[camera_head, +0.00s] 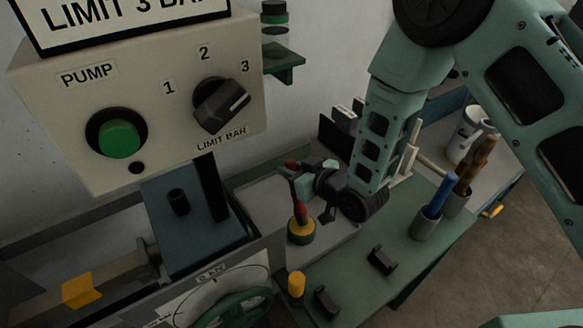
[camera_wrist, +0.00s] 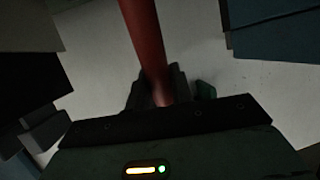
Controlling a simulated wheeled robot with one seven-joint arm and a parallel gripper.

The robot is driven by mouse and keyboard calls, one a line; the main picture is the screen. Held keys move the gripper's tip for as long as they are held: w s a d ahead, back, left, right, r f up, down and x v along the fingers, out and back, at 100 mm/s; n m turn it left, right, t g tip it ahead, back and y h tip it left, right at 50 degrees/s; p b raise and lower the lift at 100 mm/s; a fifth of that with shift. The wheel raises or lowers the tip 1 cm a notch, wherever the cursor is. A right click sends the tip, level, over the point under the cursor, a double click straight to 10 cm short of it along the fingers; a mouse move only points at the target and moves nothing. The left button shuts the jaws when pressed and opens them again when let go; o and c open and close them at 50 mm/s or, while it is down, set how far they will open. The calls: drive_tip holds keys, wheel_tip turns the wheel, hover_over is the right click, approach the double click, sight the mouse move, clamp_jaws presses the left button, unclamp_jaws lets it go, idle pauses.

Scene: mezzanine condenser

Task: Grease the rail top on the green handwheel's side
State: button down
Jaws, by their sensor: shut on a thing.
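My gripper (camera_head: 306,184) is over the grey tray (camera_head: 340,238), close to the yellow-and-dark round tin (camera_head: 301,231). In the wrist view my gripper (camera_wrist: 160,92) is shut on a red handle (camera_wrist: 145,40), which runs up out of the picture. In the head view a red piece (camera_head: 299,211) stands above the tin, and a small red tip (camera_head: 291,164) shows by the jaws. I cannot tell how these join. The green handwheel (camera_head: 243,309) is at the bottom edge, partly cut off. I cannot make out the rail top for certain.
The control box (camera_head: 180,65) with a green pump button and a limit knob is at upper left. A yellow block (camera_head: 82,291) lies lower left. A yellow peg (camera_head: 296,284), dark brackets (camera_head: 382,261) and a cup (camera_head: 426,224) with a blue-handled tool stand on the green bench.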

drive_tip(key=shift+f+b, duration=0.6)
drive_tip(key=shift+b, duration=0.2)
idle(2.5)
drive_tip(key=shift+r+p, duration=1.8)
drive_tip(key=shift+r, duration=1.8)
